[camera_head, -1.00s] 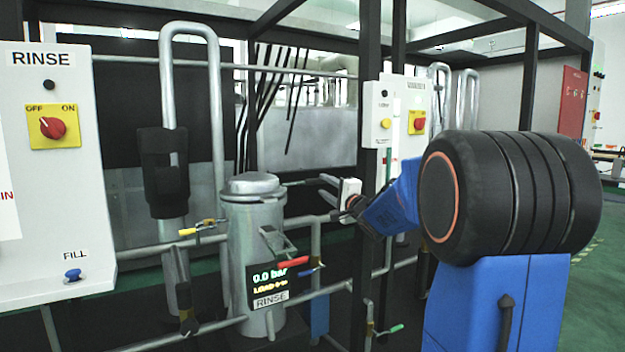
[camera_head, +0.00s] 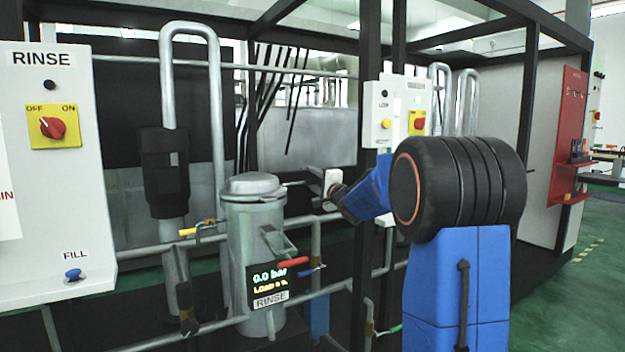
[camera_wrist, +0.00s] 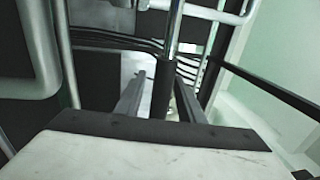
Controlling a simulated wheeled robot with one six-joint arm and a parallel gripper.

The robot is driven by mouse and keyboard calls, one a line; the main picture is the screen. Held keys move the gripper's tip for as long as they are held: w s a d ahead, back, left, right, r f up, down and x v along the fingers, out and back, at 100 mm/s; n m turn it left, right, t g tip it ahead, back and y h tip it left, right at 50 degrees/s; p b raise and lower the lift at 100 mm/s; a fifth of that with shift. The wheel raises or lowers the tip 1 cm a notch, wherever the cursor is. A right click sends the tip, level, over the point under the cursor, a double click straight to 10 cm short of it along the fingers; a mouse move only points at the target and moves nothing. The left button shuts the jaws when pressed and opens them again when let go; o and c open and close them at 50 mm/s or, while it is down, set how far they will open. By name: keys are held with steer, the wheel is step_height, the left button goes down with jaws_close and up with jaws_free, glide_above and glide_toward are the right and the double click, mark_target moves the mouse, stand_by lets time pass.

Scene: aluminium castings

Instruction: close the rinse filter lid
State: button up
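The rinse filter (camera_head: 253,225) is an upright grey metal cylinder in the middle of the head view. Its domed lid (camera_head: 252,184) sits level on top; I cannot tell whether it is fully seated or fastened. A metal bracket or latch (camera_head: 275,241) and a red-handled lever (camera_head: 293,262) are on its front right. The lid is not recognisable in the wrist view.
A display (camera_head: 268,282) on the filter reads 0.0 bar. The RINSE panel (camera_head: 95,150) stands at left. A yellow-handled valve (camera_head: 190,231) and pipes run beside the filter. A black frame post (camera_head: 368,120) rises behind my gripper. Open green floor lies at right.

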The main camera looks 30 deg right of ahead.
jaws_close()
steer(key=shift+s+f, duration=0.1)
steer(key=shift+f, duration=0.4)
steer(key=shift+o, duration=0.6)
jaws_free()
steer(key=s+f, duration=0.2)
steer(key=s, duration=1.5)
steer(key=shift+s+d+f, duration=0.15)
steer(key=shift+d+f, duration=0.15)
steer(key=shift+f, duration=0.05)
steer(key=shift+a, duration=0.1)
